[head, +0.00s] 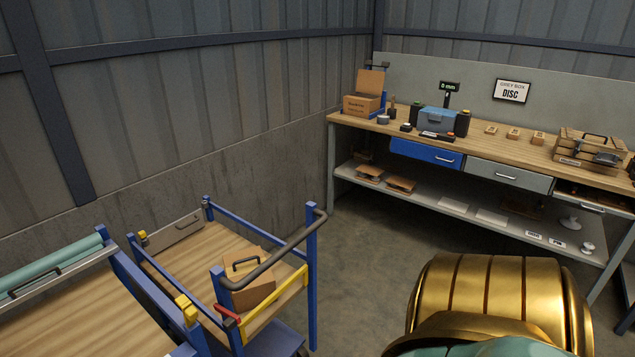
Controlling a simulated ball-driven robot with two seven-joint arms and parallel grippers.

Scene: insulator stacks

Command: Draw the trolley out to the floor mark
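The trolley (165,262) stands at the lower left in the head view. It has blue corner posts, blue rails and a wooden deck. A dark grey push bar (290,247) runs along its right side, joined to a tall blue post. A yellow strip (275,305) lies along its near right edge, with a small red lever (227,313) at one end. A brown box (248,292) with a black handle sits on the deck under the bar. I see no floor mark. Neither of my grippers is in view.
A wooden-topped surface (90,315) with a teal roll (50,265) adjoins the trolley on the left. A long workbench (480,150) with drawers and a lower shelf stands at the back right. Bare concrete floor (370,250) lies between trolley and bench.

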